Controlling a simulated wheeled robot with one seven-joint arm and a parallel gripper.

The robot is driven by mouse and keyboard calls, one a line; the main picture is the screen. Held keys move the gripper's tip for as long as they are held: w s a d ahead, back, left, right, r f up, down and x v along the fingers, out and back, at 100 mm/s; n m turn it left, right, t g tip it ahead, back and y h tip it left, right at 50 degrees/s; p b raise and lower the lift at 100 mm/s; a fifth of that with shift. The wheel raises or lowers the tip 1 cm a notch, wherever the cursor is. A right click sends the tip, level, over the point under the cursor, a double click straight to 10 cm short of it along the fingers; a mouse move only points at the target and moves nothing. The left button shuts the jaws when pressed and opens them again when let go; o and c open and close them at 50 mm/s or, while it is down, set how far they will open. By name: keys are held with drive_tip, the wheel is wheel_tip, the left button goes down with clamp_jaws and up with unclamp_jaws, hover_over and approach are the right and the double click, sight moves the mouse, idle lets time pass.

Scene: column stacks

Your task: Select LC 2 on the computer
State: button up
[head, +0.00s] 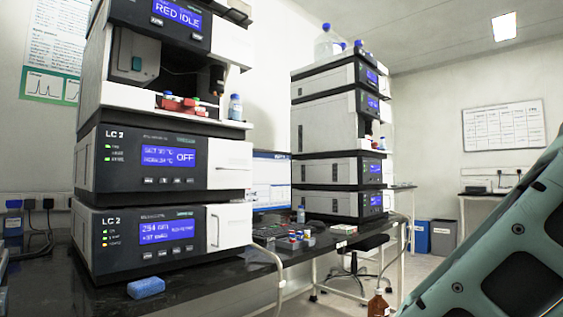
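The computer monitor (271,181) stands on the dark bench between two instrument stacks. Its left part is hidden behind the near stack, and its screen text is too small to read. A keyboard (268,232) lies in front of it. The near stack has two lower modules labelled LC 2 (160,165); one display reads OFF, and a display higher up reads RED IDLE. My gripper is not in view. A teal and dark part at the lower right appears to be my own arm.
A second stack (325,130) stands further along the bench (190,292). A blue sponge (146,288) lies at the near edge. A stool (358,258), a brown bottle (377,304) and blue and grey bins (443,237) stand beyond. Floor shows right of the bench.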

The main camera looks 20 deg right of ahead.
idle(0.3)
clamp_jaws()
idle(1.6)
